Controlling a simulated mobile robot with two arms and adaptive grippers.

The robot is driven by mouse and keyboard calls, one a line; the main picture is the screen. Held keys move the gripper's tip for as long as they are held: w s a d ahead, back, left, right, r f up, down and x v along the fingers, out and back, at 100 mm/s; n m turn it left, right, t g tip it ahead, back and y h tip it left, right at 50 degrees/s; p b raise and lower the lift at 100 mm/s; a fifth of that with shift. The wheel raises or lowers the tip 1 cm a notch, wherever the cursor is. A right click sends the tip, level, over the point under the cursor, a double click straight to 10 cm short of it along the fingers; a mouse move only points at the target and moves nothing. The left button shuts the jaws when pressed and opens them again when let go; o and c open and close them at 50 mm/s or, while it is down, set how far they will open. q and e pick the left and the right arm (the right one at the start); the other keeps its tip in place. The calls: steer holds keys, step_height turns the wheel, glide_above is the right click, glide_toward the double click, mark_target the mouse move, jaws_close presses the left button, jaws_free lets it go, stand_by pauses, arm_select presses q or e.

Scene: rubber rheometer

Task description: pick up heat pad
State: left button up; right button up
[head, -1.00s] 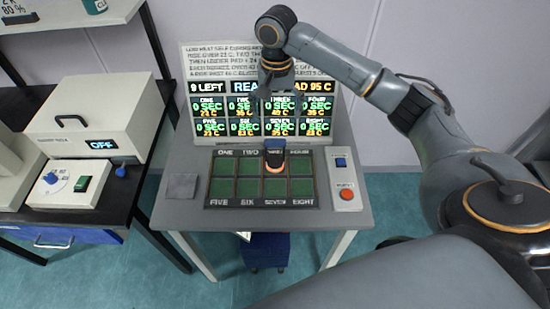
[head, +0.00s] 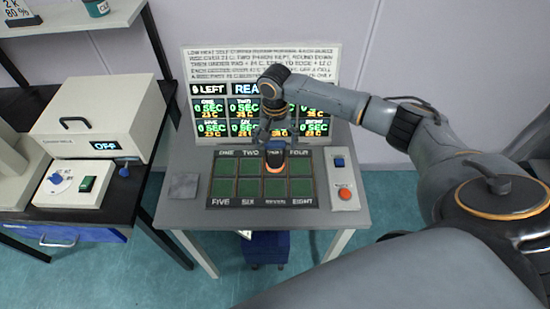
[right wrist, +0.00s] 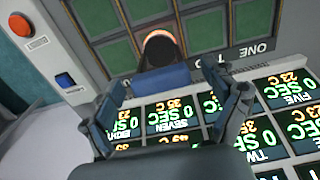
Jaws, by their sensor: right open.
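The heat pad (head: 275,160), with a dark blue handle and a glowing orange end, stands on the green grid panel (head: 223,187) near cell three. In the right wrist view its orange end (right wrist: 159,42) and blue handle (right wrist: 161,78) show ahead of the fingers. My right gripper (head: 273,140) is open, just behind and above the handle in the head view. In the right wrist view its fingers (right wrist: 172,88) are spread to either side of the handle, with gaps. I cannot tell whether either finger touches it. My left gripper is not in view.
A lit timer board (head: 210,120) stands behind the panel, partly hidden by my right arm. A red button (head: 345,194) and blue switch (head: 339,162) sit at right. A small grey pad (head: 183,186) lies at left. A white oven (head: 95,125) stands on the black bench.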

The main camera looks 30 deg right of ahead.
steer(key=c, duration=1.8)
steer(key=shift+r, duration=0.1)
jaws_close()
